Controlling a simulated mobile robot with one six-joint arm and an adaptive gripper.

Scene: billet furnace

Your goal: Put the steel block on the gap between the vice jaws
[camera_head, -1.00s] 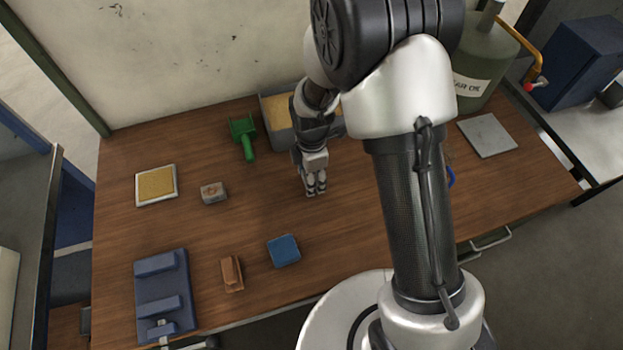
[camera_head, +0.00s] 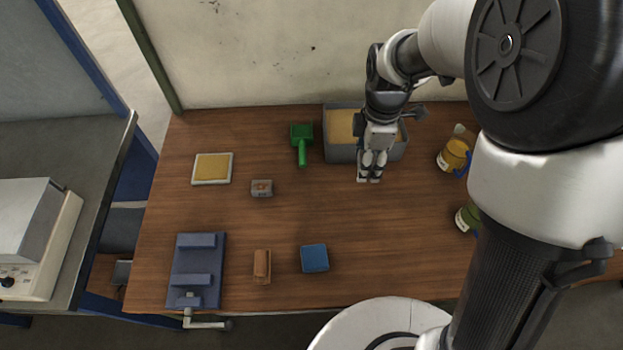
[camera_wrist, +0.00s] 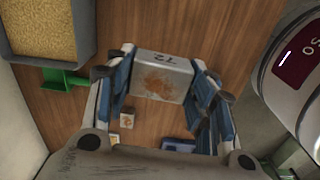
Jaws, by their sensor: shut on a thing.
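The steel block (camera_wrist: 162,78) is a grey block with a rusty patch and the number 72. It sits between the fingers of my gripper (camera_wrist: 165,88) in the wrist view. In the head view my gripper (camera_head: 370,179) points down in front of the sand tray, and I cannot make out the held block clearly there. The blue vice (camera_head: 180,262) lies at the front left of the table, with a back jaw (camera_head: 197,241) and a front jaw (camera_head: 192,280) and a bare gap between them. My gripper is well to the right of and behind the vice.
A smaller grey block (camera_head: 262,189) with a rusty mark stands mid-table. A brown block (camera_head: 262,266) and a blue square (camera_head: 314,258) lie right of the vice. A green scoop (camera_head: 302,140), sand tray (camera_head: 340,153) and yellow-topped plate (camera_head: 229,168) are behind.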

